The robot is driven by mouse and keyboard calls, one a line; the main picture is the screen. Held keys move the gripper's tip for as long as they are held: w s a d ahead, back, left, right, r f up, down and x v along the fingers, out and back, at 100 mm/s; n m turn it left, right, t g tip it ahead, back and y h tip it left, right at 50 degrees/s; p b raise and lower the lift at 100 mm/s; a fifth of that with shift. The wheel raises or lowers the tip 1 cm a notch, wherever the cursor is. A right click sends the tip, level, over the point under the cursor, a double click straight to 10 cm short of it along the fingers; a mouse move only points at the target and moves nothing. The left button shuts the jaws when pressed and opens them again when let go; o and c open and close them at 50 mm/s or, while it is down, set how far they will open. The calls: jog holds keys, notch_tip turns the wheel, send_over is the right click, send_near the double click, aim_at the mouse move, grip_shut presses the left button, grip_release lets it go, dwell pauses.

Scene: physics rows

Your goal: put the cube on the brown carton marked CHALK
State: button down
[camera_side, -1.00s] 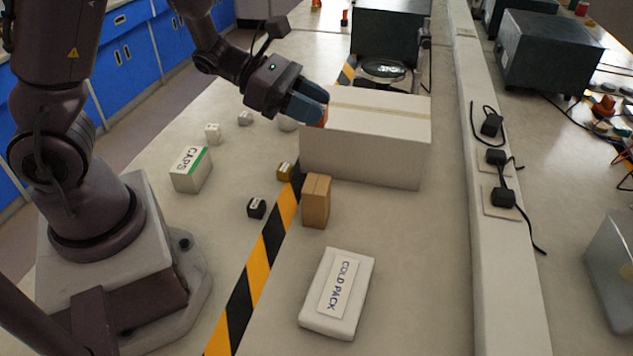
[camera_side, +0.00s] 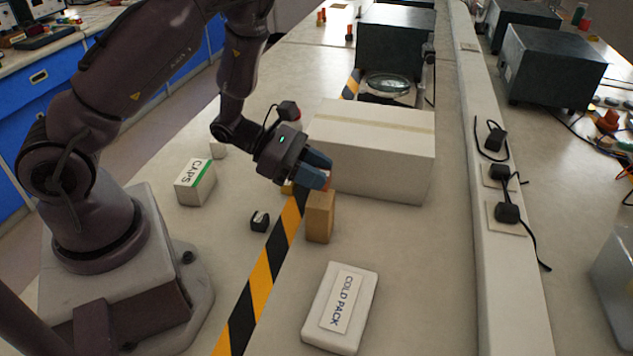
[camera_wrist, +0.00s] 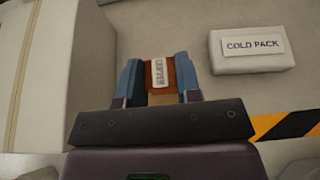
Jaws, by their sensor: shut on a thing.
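My gripper (camera_side: 322,177) is shut on a small orange-red cube (camera_side: 327,184), pinched between the blue fingertips. In the wrist view the cube (camera_wrist: 158,76) sits between the two fingers and a white label shows there, too small to read. An upright brown carton (camera_side: 319,222) stands right below the fingertips in the side view. The cube is at or just above the carton's top; I cannot tell whether they touch. No CHALK marking is readable on the carton's visible faces. A tan patch below the cube in the wrist view may be its top.
A large white box (camera_side: 385,165) stands close behind the fingers. A white cold pack (camera_side: 340,306) lies in front. A CAPS box (camera_side: 195,183), a small black box (camera_side: 260,221) and a partly hidden small brown box (camera_side: 287,189) are on the left. Striped tape (camera_side: 262,285) crosses the bench.

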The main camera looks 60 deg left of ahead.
jog(key=shift+f, duration=1.35)
jog(key=shift+f, duration=0.15)
jog(key=c, duration=0.8)
grip_release()
